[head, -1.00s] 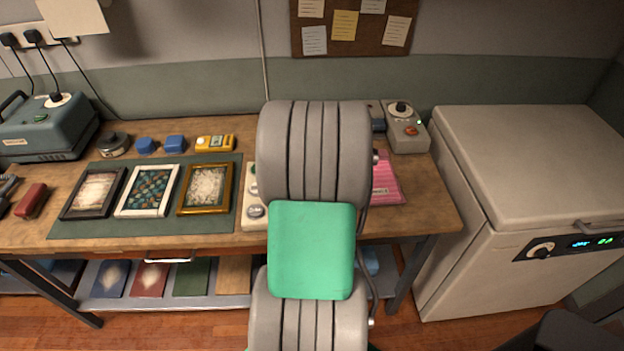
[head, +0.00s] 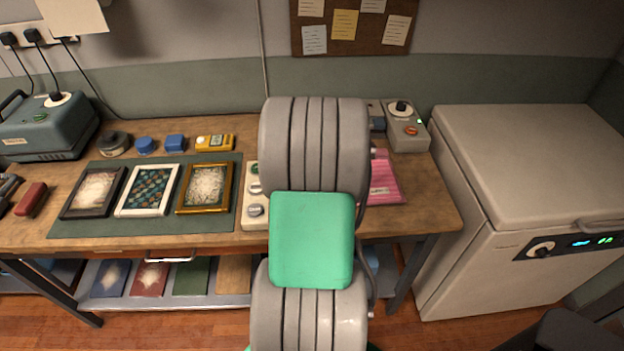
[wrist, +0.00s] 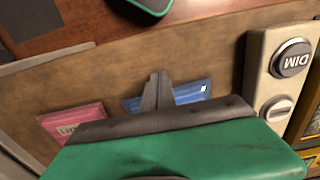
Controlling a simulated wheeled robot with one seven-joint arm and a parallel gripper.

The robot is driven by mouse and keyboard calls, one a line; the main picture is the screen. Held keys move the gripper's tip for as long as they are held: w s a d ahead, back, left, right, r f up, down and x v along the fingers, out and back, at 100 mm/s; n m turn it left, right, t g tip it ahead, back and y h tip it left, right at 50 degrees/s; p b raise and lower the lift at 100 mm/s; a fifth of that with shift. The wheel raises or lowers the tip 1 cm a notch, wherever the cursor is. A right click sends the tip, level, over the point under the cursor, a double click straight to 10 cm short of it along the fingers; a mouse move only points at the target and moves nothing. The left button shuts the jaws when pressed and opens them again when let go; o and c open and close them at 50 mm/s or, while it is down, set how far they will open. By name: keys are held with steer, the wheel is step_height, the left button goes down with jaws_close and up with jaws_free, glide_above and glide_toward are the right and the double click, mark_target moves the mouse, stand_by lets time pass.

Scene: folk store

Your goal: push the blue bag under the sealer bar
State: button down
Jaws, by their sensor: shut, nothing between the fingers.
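The blue bag (wrist: 192,92) lies flat on the bench in the wrist view. My gripper (wrist: 157,78) is shut and empty, its fingers overlapping the middle of the bag in that view; I cannot tell whether they touch it. My green hand covers the area below. In the head view my arm hides the bag and the gripper. The sealer's control box (head: 407,130), with a black knob, a red button and a green light, stands at the bench's back right. The sealer bar is not clearly visible, hidden behind my arm.
A pink bag (head: 385,182) lies right of my arm, and it also shows in the wrist view (wrist: 72,122). A pale knob panel (wrist: 276,72) stands on the blue bag's other side. Framed pieces (head: 148,190) lie on a green mat. A white chest (head: 530,150) stands right of the bench.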

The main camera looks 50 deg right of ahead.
steer(key=shift+w+d, duration=0.15)
stand_by(0.3)
steer(key=shift+w+d, duration=0.65)
steer(key=shift+d, duration=0.1)
steer(key=shift+w+d, duration=0.1)
steer(key=shift+w+d, duration=0.6)
steer(key=shift+d, duration=0.05)
steer(key=shift+b, duration=0.3)
steer(key=shift+w+d, duration=0.65)
steer(key=shift+d, duration=0.1)
steer(key=shift+d, duration=0.1)
steer(key=shift+w+d, duration=0.65)
